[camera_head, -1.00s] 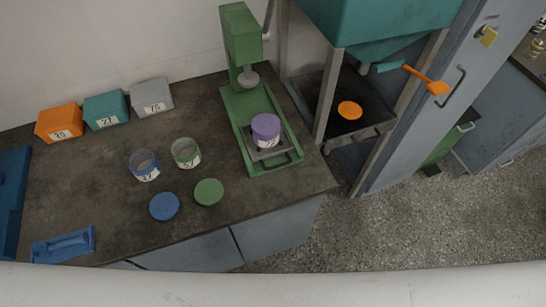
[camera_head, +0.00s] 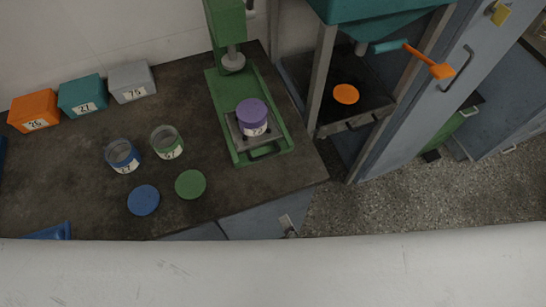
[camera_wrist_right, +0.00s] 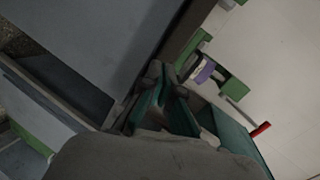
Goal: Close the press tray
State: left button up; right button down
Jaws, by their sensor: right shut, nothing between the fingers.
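The green press (camera_head: 229,30) stands at the back of the bench, with its round ram (camera_head: 233,63) above its base. Its press tray (camera_head: 265,151) is at the front end of the base, forward of the ram. A jar with a purple lid (camera_head: 251,112) stands upright on the tray plate. My left gripper is out of view.
Two open jars (camera_head: 122,156) (camera_head: 167,142), a blue lid (camera_head: 144,200) and a green lid (camera_head: 190,184) lie left of the press. Orange, teal and grey boxes (camera_head: 131,82) line the wall. A teal hopper frame (camera_head: 321,80) stands close to the right.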

notch_tip(320, 180, up, 8)
jog(key=w+f+m+t, duration=0.1)
jog(key=w+m+t, duration=0.1)
jog(key=m, duration=0.2)
jog(key=shift+h, duration=0.3)
jog(key=p+x, duration=0.2)
jog(key=x, duration=1)
jog(key=shift+p, duration=0.3)
jog(key=shift+w+a+f, duration=0.15)
jog(key=shift+w+a, duration=0.05)
jog(key=shift+w, duration=0.3)
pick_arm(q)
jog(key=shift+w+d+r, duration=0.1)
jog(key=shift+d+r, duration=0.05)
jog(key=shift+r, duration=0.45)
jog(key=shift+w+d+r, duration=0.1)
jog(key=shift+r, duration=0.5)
pick_arm(e)
jog(key=shift+w, duration=0.1)
